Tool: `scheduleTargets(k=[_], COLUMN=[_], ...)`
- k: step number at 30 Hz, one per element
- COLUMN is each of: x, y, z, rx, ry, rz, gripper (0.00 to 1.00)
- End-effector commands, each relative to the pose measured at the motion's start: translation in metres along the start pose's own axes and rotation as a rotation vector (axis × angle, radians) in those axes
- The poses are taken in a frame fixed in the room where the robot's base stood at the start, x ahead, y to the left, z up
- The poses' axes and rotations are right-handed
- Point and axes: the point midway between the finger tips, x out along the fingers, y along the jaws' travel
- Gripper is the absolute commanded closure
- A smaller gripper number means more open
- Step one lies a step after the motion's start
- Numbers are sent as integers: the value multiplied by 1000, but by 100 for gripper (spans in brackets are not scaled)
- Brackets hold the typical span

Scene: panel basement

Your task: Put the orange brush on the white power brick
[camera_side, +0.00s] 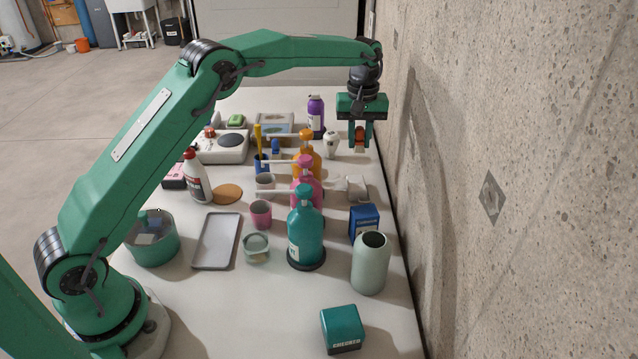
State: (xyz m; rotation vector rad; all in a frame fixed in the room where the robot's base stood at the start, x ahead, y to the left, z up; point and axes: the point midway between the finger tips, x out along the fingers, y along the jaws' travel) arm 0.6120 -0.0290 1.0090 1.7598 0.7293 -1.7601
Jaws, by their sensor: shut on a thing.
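My gripper (360,143) hangs pointing down at the back right, above the table and close to the concrete wall. It is shut on the orange brush (359,147), of which only a small orange-brown part shows between the fingers. The brush is held in the air, apart from the table. The white power brick (357,187) appears to be the small whitish block lying on the table, nearer the camera than the gripper and below it in the picture. Its left part is close to the pump bottles, and its top looks bare.
Pump bottles in orange (307,150), pink (309,185) and teal (306,232) stand left of the block. A blue box (364,222) and grey-green vase (370,265) stand in front. A white bottle (331,144) and purple bottle (316,116) stand behind. The wall (510,130) bounds the right.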

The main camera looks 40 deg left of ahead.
Motion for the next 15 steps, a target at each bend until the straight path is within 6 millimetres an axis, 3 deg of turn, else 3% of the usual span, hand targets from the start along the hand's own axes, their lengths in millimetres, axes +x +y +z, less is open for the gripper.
scheduleTargets(k=[8,15], x=[3,30], y=[2,2], z=[3,3], rx=[0,0], ry=[-1,-2], rz=[-1,-2], gripper=[100,100])
